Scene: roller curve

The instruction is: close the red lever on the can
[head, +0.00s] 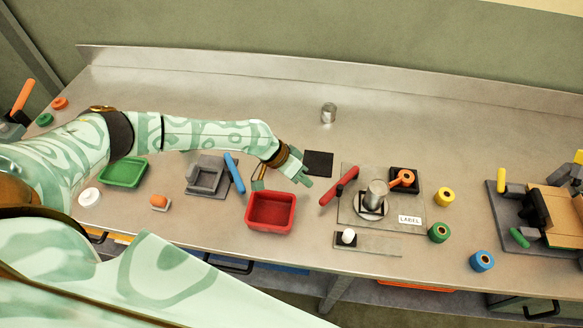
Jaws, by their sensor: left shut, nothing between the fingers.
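The metal can (376,194) stands on a clear plate (352,215) right of the middle of the bench, tilted a little in the picture. The red lever (338,187) lies slantwise at the left edge of that plate, with a dark part near its middle. A gap shows between the lever and the can. My left gripper (304,181) is shut and empty, just left of the red lever and apart from it. My right gripper is not in view.
A red tray (270,226) sits below my left gripper. A black square (318,164) lies behind it, and an orange lever (402,178) is right of the can. A small metal cylinder (328,112) stands further back. The back of the bench is mostly clear.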

